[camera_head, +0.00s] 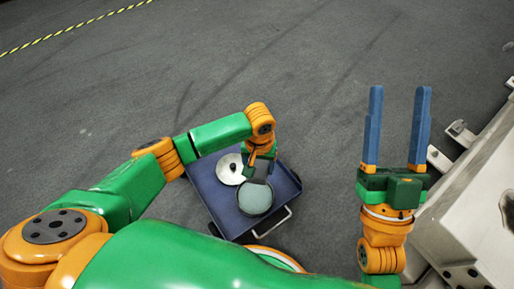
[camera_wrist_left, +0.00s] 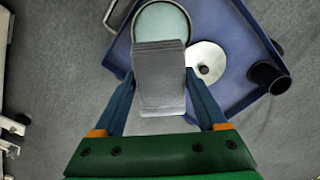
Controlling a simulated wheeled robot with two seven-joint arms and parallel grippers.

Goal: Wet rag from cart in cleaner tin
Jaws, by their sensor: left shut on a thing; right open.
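My left gripper (camera_head: 257,166) is shut on a grey, flat, folded rag (camera_wrist_left: 160,85), which shows between its fingers in the left wrist view. The cleaner tin (camera_head: 255,199) is round, dark-rimmed and open, with pale green liquid inside; it stands on the blue cart (camera_head: 212,196). In the wrist view the rag's far end overlaps the near edge of the tin (camera_wrist_left: 161,20). I cannot tell the height between them. A pale round lid (camera_head: 228,169) with a black knob lies on the cart beside the tin. My right gripper (camera_head: 399,100) is open and empty, away from the cart.
A black cup (camera_wrist_left: 268,77) stands near the cart's edge in the wrist view. The cart has raised rims and a metal handle (camera_head: 272,223). A pale machine (camera_head: 470,205) stands at the right, close to my right arm. The grey floor beyond the cart is clear.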

